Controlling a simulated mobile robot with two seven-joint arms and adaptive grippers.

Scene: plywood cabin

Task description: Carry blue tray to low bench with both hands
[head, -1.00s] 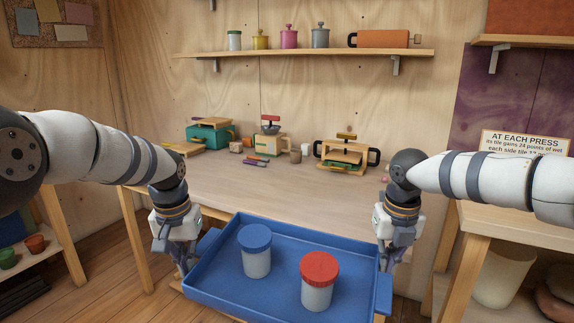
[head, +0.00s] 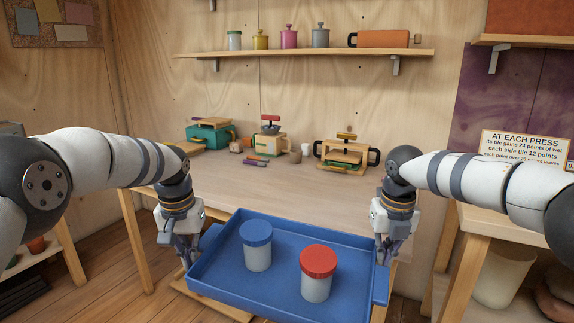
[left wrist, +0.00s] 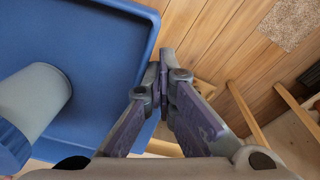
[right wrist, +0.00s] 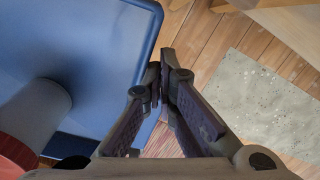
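The blue tray (head: 285,287) is in the lower middle of the head view, held between my two grippers in front of the wooden table. A jar with a blue lid (head: 256,246) and a jar with a red lid (head: 318,273) stand upright in it. My left gripper (head: 184,262) is at the tray's left side, its fingers closed on the rim; the left wrist view shows the fingers (left wrist: 163,80) meeting at the tray edge. My right gripper (head: 384,260) is likewise closed at the right side, and the right wrist view shows its fingers (right wrist: 164,78) at the edge.
Behind the tray is a wooden table (head: 255,185) with several small presses at its back. A wall shelf (head: 305,52) holds canisters. A wooden stand (head: 478,222) is at right. Low wooden slats (head: 212,300) show under the tray's left front. Floor is open at left.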

